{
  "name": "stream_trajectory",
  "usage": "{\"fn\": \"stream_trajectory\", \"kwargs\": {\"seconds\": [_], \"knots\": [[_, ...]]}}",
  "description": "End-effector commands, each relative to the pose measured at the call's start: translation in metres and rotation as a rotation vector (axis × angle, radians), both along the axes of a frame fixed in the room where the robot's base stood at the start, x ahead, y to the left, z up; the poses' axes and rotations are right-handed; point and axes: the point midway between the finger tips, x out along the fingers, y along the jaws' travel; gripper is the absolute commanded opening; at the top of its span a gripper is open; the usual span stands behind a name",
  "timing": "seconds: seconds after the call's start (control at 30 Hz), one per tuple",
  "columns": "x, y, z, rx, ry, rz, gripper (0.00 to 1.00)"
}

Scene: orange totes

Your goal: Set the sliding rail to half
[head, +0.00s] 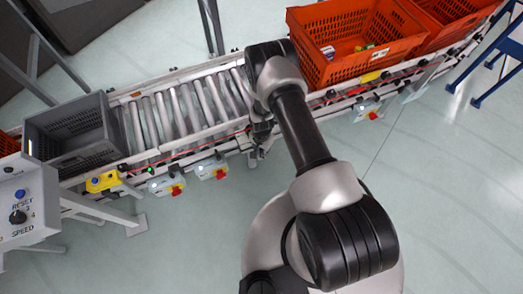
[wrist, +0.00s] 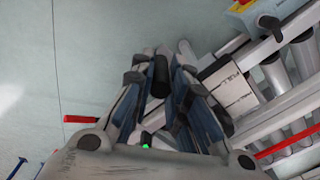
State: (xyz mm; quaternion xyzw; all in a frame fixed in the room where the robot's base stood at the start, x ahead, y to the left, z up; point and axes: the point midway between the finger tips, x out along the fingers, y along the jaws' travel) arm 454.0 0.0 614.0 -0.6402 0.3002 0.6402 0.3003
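The sliding rail appears in the wrist view as a pale bar with a printed white label (wrist: 238,92), whose upper word looks like FULL; the other lettering is too small to read. My gripper (wrist: 168,78) points at the conveyor's near side, left of this label. Its two fingers are close together, with a dark upright piece between or at the tips. I cannot tell whether that piece is a handle or a finger pad, nor whether the fingers press on anything. In the head view my gripper (head: 260,140) is at the conveyor's front edge, partly hidden by my arm.
The roller conveyor (head: 175,112) carries a grey tote (head: 75,135) at left and orange totes (head: 350,45) at right. A control box (head: 25,205) stands at lower left. Yellow and grey switch boxes (head: 165,183) line the front edge. The floor in front is clear.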

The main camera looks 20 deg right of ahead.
Motion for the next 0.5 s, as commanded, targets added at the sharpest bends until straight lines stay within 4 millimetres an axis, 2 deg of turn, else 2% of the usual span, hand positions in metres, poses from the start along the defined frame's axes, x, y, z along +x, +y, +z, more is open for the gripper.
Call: {"fn": "stream_trajectory", "kwargs": {"seconds": [0.17,0.5], "knots": [[0.0000,0.0000,0.0001,0.000,0.000,0.000,0.00],[-0.0001,-0.0001,0.0001,0.000,0.000,0.000,0.00]]}}
